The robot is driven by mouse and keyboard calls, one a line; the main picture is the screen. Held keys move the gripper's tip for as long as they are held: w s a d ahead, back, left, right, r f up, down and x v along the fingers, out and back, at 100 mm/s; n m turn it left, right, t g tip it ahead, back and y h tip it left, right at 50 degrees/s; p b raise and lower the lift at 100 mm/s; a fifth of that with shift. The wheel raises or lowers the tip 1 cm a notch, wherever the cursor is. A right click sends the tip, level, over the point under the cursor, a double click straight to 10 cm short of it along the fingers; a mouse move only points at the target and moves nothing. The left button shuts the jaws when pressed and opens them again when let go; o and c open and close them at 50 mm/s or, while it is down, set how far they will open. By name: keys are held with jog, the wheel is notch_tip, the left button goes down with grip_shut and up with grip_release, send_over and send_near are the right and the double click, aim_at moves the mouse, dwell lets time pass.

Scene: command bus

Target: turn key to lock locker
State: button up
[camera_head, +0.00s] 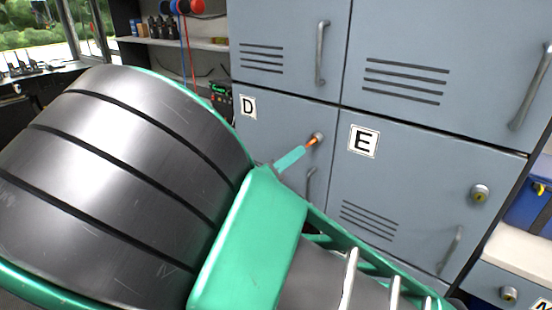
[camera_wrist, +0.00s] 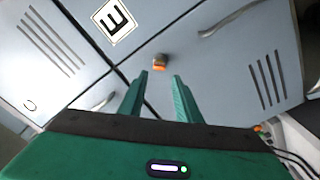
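An orange key (camera_head: 311,142) sits in the round lock (camera_head: 319,136) on the door of locker D (camera_head: 285,120), near its right edge. In the wrist view the orange key (camera_wrist: 160,67) shows just beyond the fingertips, lined up with the gap between them. My gripper (camera_head: 300,153) reaches toward the key in the head view, where one green finger shows. The wrist view shows both fingers of my gripper (camera_wrist: 161,75) spread apart with nothing visible between them. The locker door looks closed. The key's exact turn angle is hard to tell.
Locker E (camera_head: 400,175) is to the right, with its own lock (camera_head: 480,193) and handle. Locker D's handle (camera_head: 310,186) is below the key. More lockers are above. A shelf (camera_head: 180,42) and cables are at left. A blue bin (camera_head: 530,205) is at far right.

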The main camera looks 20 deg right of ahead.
aim_at(307, 146)
jog(key=shift+x, duration=3.85)
grip_shut()
jog(key=n, duration=0.3)
jog(key=shift+n, duration=0.4)
